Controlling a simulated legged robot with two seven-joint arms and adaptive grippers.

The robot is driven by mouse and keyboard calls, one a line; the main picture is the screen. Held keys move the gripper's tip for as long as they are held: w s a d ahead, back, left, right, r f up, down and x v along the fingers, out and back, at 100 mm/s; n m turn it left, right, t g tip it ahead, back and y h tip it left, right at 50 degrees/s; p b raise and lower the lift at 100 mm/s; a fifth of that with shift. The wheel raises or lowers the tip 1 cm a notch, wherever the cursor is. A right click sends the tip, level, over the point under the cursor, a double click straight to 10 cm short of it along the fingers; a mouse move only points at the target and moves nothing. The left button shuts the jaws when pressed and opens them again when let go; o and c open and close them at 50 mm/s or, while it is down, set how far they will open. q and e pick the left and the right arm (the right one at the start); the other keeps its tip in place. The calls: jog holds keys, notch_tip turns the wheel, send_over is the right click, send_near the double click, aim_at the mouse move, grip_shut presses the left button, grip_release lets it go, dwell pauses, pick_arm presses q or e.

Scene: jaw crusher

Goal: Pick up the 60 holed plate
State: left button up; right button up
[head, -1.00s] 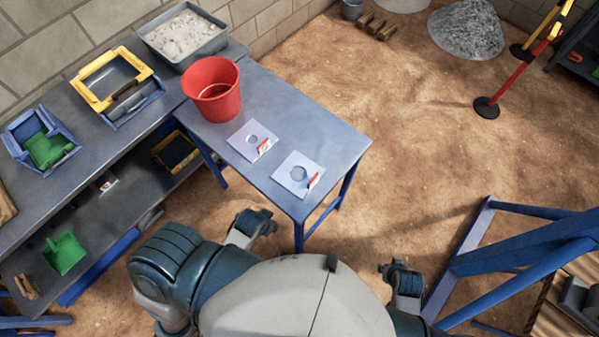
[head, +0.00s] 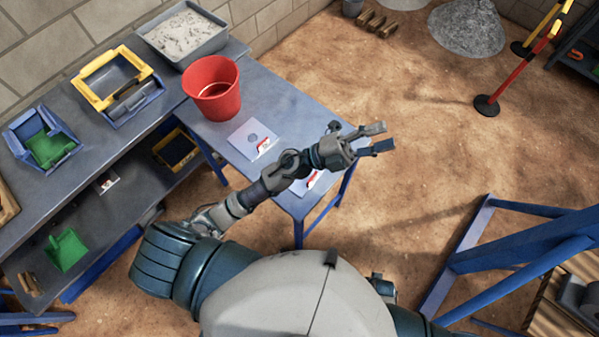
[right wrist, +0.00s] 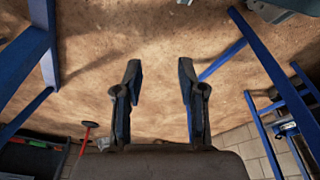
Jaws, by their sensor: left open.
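Two pale square plates with round holes and red-and-white tags lie on the blue-grey table. The one near the red bucket (head: 239,140) has the smaller hole. The other plate (head: 302,189), nearer the front corner, is mostly hidden under my left arm; earlier it showed a larger hole. The tags are too small to read, so I cannot tell which is the 60. My left gripper (head: 384,138) is open and empty, past the table's right edge, with the arm across the nearer plate. My right gripper (right wrist: 159,68) is open and empty over bare ground.
The red bucket (head: 212,90) stands on the table (head: 290,110) behind the plates. A side bench holds a grey tray (head: 183,58), a yellow-framed bin (head: 88,92) and a blue bin (head: 24,150). A blue steel frame (head: 455,255) stands at right.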

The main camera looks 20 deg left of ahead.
pick_arm(q)
jog(key=s+d+f+m+g+y, duration=0.1)
jog(key=s+d+f+m+g, duration=0.3)
jog(key=m+g, duration=0.5)
jog(key=m+y, duration=0.2)
jog(key=y, duration=1.9)
send_over(313, 177)
notch_tip(313, 177, down, 17)
jog(key=shift+g+y, duration=0.3)
notch_tip(313, 177, down, 11)
jog(key=shift+d+f+p, duration=0.1)
jog(key=shift+f+p, duration=0.05)
jog(key=shift+p, duration=0.2)
jog(key=shift+w+f+p, duration=0.1)
jog(key=shift+f+p, duration=0.3)
jog(key=shift+f, duration=2.6)
grip_shut()
pick_arm(e)
jog(key=s+d+f+g, duration=0.1)
jog(key=s+d+f, duration=0.2)
jog(key=s+f, duration=0.9)
jog(key=s, duration=0.4)
jog(key=shift+s+f, duration=0.4)
